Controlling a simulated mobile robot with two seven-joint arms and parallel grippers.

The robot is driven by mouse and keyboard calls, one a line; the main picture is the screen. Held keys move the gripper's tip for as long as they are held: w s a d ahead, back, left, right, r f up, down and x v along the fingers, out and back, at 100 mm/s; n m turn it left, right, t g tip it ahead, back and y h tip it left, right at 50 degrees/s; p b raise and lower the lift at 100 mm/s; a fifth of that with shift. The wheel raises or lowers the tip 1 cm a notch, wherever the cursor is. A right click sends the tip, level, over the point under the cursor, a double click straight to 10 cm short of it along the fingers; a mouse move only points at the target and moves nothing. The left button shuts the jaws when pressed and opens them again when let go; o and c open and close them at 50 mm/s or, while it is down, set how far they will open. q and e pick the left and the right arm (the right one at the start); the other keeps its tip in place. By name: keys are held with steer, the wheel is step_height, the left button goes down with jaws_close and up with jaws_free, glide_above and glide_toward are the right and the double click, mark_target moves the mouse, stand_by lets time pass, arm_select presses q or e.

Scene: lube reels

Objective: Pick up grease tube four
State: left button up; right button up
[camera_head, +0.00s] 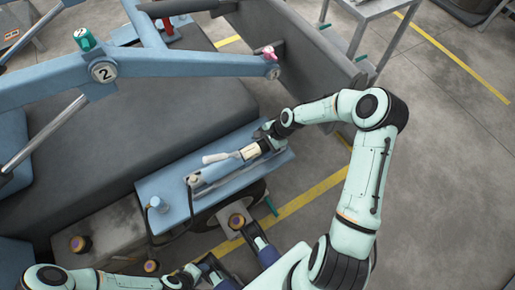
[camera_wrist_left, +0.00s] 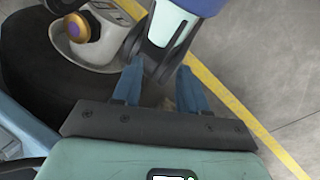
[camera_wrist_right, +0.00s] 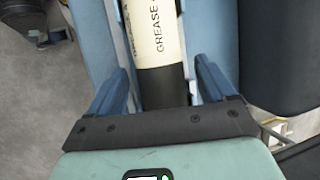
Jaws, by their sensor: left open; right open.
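A grease tube (camera_head: 251,151) with a cream body and black end lies on a blue shelf, its pale nozzle toward the left. In the right wrist view the tube (camera_wrist_right: 158,30) reads "GREASE" with a partly cut-off character. My right gripper (camera_head: 262,139) is at the tube's black end. Its fingers (camera_wrist_right: 161,88) are open on either side of that end, with gaps showing. My left gripper (camera_head: 210,268) is low in the head view, away from the tube. In the left wrist view its fingers (camera_wrist_left: 159,88) are open with nothing between them.
A blue beam (camera_head: 185,65) marked 2 crosses above. A purple-and-gold knob (camera_head: 237,221) is near my left gripper, also in the left wrist view (camera_wrist_left: 76,28).

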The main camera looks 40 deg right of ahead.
steer(key=c, duration=1.2)
steer(key=shift+o, duration=0.2)
steer(key=shift+r, duration=0.1)
